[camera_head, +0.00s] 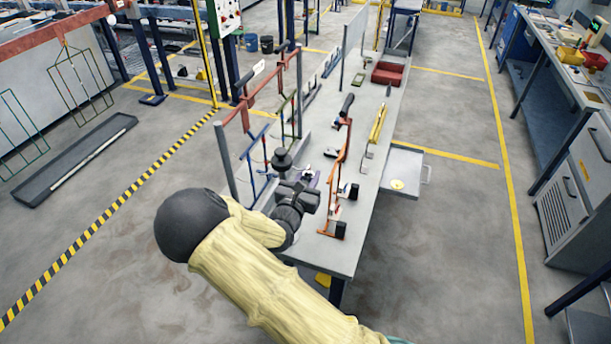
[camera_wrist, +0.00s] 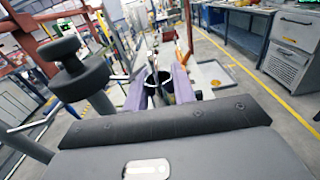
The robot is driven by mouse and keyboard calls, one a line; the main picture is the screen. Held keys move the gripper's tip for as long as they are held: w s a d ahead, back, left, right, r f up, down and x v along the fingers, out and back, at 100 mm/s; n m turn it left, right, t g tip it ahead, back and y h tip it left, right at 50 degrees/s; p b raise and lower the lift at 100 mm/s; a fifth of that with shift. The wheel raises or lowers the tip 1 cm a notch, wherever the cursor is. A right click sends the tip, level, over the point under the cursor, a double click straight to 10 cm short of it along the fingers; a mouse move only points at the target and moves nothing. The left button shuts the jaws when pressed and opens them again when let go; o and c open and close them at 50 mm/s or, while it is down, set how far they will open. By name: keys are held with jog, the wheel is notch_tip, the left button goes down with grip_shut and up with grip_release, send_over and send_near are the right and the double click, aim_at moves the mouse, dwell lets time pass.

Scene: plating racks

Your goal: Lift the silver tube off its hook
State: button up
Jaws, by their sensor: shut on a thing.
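My gripper (camera_head: 311,177) is over the near left part of the grey bench, beside the rack on its left edge. In the wrist view its two purple fingers (camera_wrist: 159,88) are closed in on a small thing with dark edges and a pale, silvery middle, which I take for the silver tube (camera_wrist: 152,86). The tube is mostly hidden by the fingers and is too small to make out clearly in the head view. Its hook is not clear, and I cannot tell whether the tube still touches it.
An orange rack (camera_head: 341,170) with black feet stands on the bench (camera_head: 350,238) just right of my gripper. A red and blue rack (camera_head: 248,122) runs along the left edge. A yellow bar (camera_head: 378,124) and red bin (camera_head: 387,74) lie farther back. A pale side tray (camera_head: 403,165) juts out right.

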jog(key=shift+s+d, duration=0.1)
jog(key=shift+d, duration=0.2)
jog(key=s+d, duration=0.2)
jog(key=d, duration=0.4)
jog(key=shift+s+d+r+p, duration=0.2)
jog(key=shift+r+p, duration=0.1)
jog(key=shift+r, duration=0.1)
dwell(0.4)
